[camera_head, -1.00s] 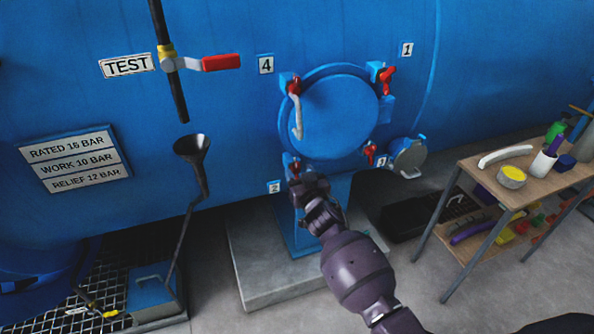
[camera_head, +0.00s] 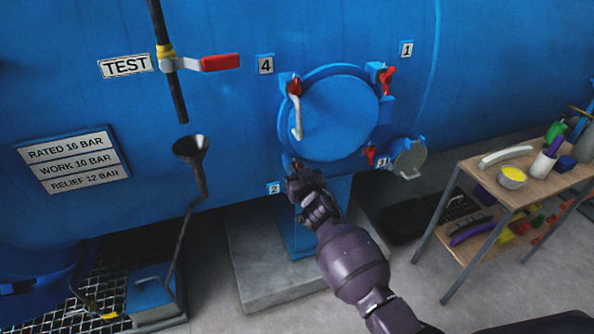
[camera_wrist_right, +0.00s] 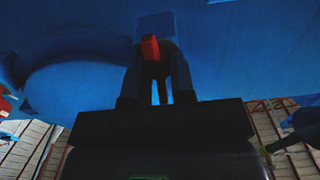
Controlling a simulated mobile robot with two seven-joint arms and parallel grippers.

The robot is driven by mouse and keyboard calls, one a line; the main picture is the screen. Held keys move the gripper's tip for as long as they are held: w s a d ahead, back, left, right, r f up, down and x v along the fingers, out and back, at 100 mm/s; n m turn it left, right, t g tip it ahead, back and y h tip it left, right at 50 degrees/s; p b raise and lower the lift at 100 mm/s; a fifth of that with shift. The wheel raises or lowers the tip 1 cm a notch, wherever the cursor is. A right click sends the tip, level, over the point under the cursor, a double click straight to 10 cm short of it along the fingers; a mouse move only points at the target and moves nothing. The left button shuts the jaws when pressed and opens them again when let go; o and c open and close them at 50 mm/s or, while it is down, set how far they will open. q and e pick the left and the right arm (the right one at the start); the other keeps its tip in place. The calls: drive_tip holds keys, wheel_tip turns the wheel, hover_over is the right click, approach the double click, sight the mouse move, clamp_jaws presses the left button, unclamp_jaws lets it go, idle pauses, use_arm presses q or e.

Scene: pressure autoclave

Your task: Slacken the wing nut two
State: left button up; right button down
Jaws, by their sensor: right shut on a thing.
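The round blue door (camera_head: 340,115) of the autoclave is closed, with red wing nuts around its rim. Wing nut two, beside the "2" label (camera_head: 273,188) at the lower left, is mostly hidden behind my right gripper (camera_head: 297,175) in the head view. In the right wrist view its red wing (camera_wrist_right: 151,48) stands between the two dark fingers of my right gripper (camera_wrist_right: 158,75), which is shut on it. The other wing nuts are at upper left (camera_head: 295,87), upper right (camera_head: 387,78) and lower right (camera_head: 370,154). My left gripper is not in view.
A white curved handle (camera_head: 297,118) hangs at the door's left side. A red-handled test valve (camera_head: 220,62) and a black funnel (camera_head: 191,148) are to the left. A wooden bench (camera_head: 503,182) with loose items stands at the right. The concrete plinth (camera_head: 262,270) lies below.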

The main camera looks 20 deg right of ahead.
drive_tip(key=shift+n, duration=0.3)
drive_tip(key=n, duration=0.3)
drive_tip(key=shift+a+f+n, duration=0.1)
drive_tip(key=shift+a+n, duration=0.05)
drive_tip(key=shift+n, duration=0.15)
drive_tip(key=shift+f+n, duration=0.25)
drive_tip(key=shift+n, duration=4)
drive_tip(key=shift+f+n, duration=0.2)
drive_tip(key=shift+n, duration=4)
drive_tip(key=shift+f+n, duration=0.25)
drive_tip(key=shift+n, duration=4)
